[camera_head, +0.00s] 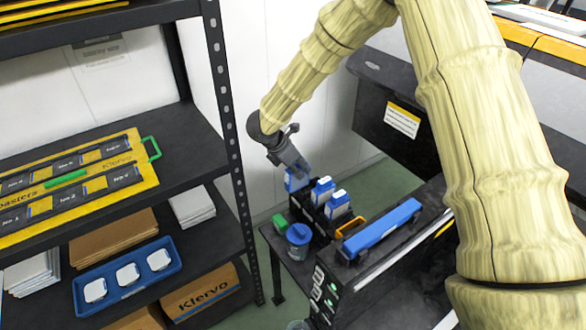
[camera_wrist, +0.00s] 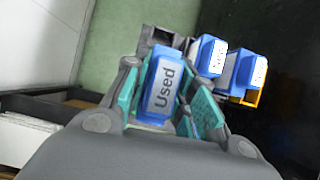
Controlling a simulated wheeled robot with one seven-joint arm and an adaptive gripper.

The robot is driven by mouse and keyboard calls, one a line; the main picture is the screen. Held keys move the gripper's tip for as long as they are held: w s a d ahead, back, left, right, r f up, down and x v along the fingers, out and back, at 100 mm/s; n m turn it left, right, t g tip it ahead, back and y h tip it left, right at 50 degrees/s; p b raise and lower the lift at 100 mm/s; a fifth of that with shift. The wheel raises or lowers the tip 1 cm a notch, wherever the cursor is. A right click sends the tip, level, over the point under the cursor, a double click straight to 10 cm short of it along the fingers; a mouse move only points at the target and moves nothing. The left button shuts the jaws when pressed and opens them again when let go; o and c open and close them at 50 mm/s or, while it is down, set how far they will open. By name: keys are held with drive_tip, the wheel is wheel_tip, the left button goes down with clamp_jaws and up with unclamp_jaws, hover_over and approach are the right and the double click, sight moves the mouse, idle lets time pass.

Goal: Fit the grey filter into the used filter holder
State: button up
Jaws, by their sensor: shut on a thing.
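My gripper (camera_head: 291,160) reaches down over the small table beside the black machine. Its teal-padded fingers (camera_wrist: 165,100) are shut on a blue block-shaped piece (camera_wrist: 150,115) with a white label reading "Used". The piece also shows under the gripper in the head view (camera_head: 297,181). It is at the far-left end of a dark rack (camera_head: 313,224); I cannot tell whether it rests in it. Two similar blue-and-white pieces (camera_head: 322,190) (camera_head: 338,205) stand in the rack to its right, and also show in the wrist view (camera_wrist: 208,55) (camera_wrist: 243,70). I cannot make out a grey filter.
A blue bar (camera_head: 380,229) lies on the machine. A dark shelf (camera_head: 225,120) stands at left.

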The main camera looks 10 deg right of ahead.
drive_tip(key=d, duration=0.1)
drive_tip(key=w+d, duration=0.1)
drive_tip(key=d, duration=0.1)
drive_tip(key=d+b, duration=0.1)
drive_tip(key=d, duration=0.1)
drive_tip(key=shift+w+f, duration=0.4)
drive_tip(key=shift+d+r, duration=0.1)
drive_tip(key=shift+d, duration=0.05)
idle(0.8)
drive_tip(key=shift+f+b, duration=2.1)
drive_tip(key=shift+f, duration=0.3)
idle(1.2)
drive_tip(key=o, duration=1.1)
wheel_tip(320, 180, up, 8)
drive_tip(key=p, duration=0.3)
drive_tip(key=shift+p, duration=0.4)
